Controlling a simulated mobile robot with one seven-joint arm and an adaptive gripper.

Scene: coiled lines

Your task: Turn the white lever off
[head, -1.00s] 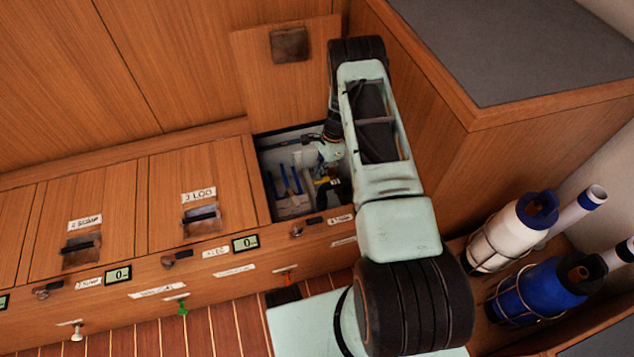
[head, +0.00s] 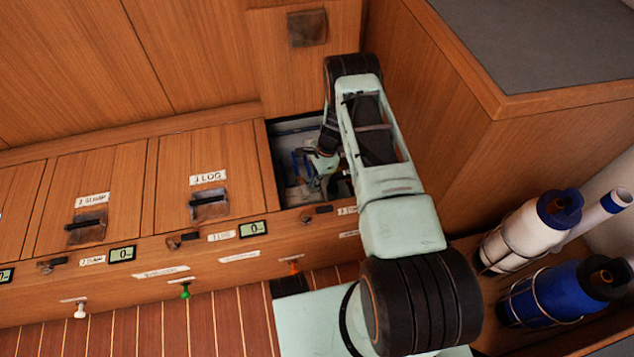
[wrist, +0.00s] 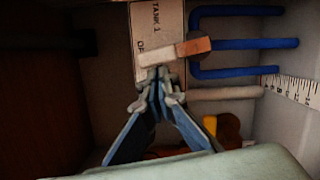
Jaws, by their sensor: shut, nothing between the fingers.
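In the wrist view, a short bar-shaped lever (wrist: 158,57), off-white on its left part with an orange-brown right end (wrist: 194,47), lies slightly tilted across a labelled plate (wrist: 152,18). My gripper (wrist: 160,76) is shut and empty, its tips just below the off-white part in the picture. I cannot tell whether they touch it. In the head view my gripper (head: 326,184) is down inside the open compartment (head: 288,130), and my arm hides much of that opening. The lever cannot be made out there.
Blue pipes (wrist: 235,72) and a pale pipe (wrist: 225,94) run right of my gripper. A measuring scale (wrist: 290,88) and a yellow-orange part (wrist: 210,124) are close by. The raised hatch (head: 283,65) stands behind the opening. A white-blue bottle (head: 530,235) stands right.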

